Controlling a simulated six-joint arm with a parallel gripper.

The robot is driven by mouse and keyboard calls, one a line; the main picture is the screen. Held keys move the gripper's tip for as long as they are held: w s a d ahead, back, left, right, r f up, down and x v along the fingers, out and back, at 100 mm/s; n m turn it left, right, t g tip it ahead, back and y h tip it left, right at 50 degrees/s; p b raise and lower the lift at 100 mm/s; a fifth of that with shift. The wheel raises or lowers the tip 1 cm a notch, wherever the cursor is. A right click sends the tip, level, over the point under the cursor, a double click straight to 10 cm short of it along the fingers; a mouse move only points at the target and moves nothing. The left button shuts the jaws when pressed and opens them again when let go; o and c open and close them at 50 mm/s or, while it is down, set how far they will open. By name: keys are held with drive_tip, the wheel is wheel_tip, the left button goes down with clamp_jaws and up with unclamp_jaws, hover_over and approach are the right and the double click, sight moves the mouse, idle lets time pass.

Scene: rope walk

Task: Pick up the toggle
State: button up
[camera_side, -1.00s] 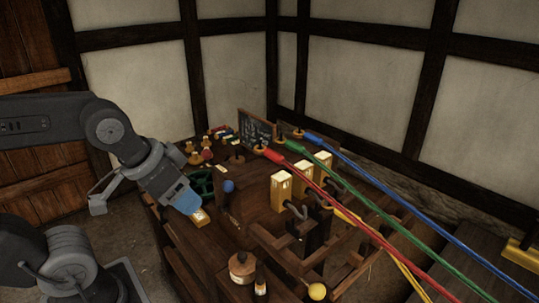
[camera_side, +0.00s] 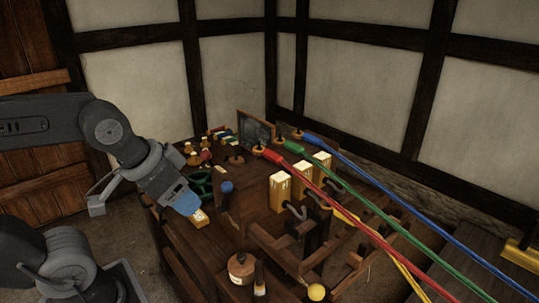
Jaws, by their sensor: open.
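My gripper (camera_side: 187,205) is at the left end of the dark wooden bench, pointing down and to the right. Its blue end is just above and beside a small pale wooden block (camera_side: 200,219), and I cannot tell whether they touch. The jaws are open; the fingertips are hard to make out. No piece is clearly recognisable as the toggle. The pale block may be it, or one of the small turned wooden pieces (camera_side: 193,158) farther back on the bench.
Pale blocks (camera_side: 280,193) and red, green and blue ropes (camera_side: 345,200) fill the right side. A jar (camera_side: 241,268) stands in front.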

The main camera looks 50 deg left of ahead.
drive_tip(key=w+a+r+n+g, duration=0.1)
drive_tip(key=w+a+r+n, duration=0.1)
drive_tip(key=w+r+n, duration=0.45)
drive_tip(key=w+a+r+n+g, duration=0.2)
drive_tip(key=w+r, duration=0.1)
drive_tip(key=w, duration=0.6)
drive_tip(key=n+g, duration=0.3)
drive_tip(key=n, duration=0.7)
hover_over(271, 152)
wheel_tip(271, 152, down, 4)
drive_tip(key=shift+m, duration=0.25)
wheel_tip(271, 152, down, 13)
drive_tip(key=shift+f, duration=0.1)
drive_tip(key=c, duration=0.9)
